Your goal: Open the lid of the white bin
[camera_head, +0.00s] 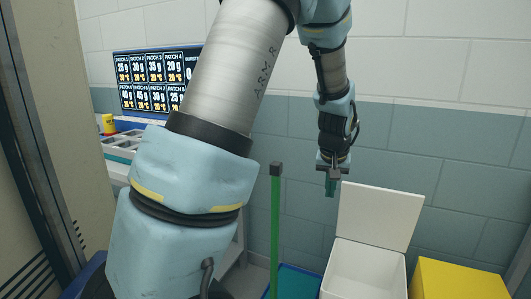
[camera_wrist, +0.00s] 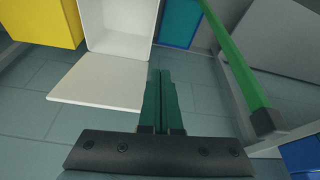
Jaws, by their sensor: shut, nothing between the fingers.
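The white bin (camera_head: 364,273) stands on the floor at the lower right of the head view, with its open top and pale inside showing. Its lid (camera_head: 379,215) is swung up and stands tilted back behind the opening. In the wrist view the bin (camera_wrist: 118,22) is at the top and the lid (camera_wrist: 98,84) extends from it toward my gripper. My gripper (camera_head: 331,190) hangs pointing down by the lid's upper left corner. Its green fingers (camera_wrist: 160,76) are shut together and empty, beside the lid's edge. I cannot tell whether they touch it.
A yellow bin (camera_head: 455,280) stands right of the white one, and a blue-teal bin (camera_head: 297,282) stands left. A green post (camera_head: 275,230) with a dark cap rises left of my gripper. A tiled wall (camera_head: 450,150) is behind. A counter with trays (camera_head: 122,145) is at the left.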

